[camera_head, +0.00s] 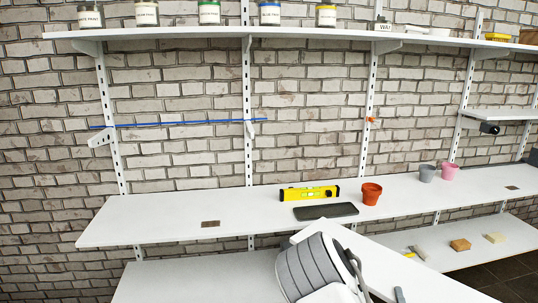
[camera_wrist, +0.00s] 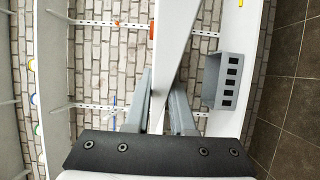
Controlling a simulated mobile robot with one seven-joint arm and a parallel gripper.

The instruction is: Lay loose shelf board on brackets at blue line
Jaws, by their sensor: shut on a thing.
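The loose shelf board (camera_head: 405,262) is a long white plank at the lower right of the head view, slanting in front of the white worktop. My gripper (camera_wrist: 160,88) is shut on it; the wrist view shows the board (camera_wrist: 174,45) running between the two grey fingers. In the head view my arm partly hides the board. The blue line (camera_head: 180,124) runs across the brick wall at the upper left. A left bracket (camera_head: 100,138) and a right bracket (camera_head: 252,128) project from the slotted uprights near it. No board lies on them.
A long shelf (camera_head: 190,34) with several paint tins hangs above the line. On the worktop (camera_head: 140,222) below stand a yellow level (camera_head: 309,193), a dark tablet (camera_head: 326,211) and a terracotta pot (camera_head: 371,193). An orange clip (camera_head: 371,120) sits on an upright. Wall space around the brackets is clear.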

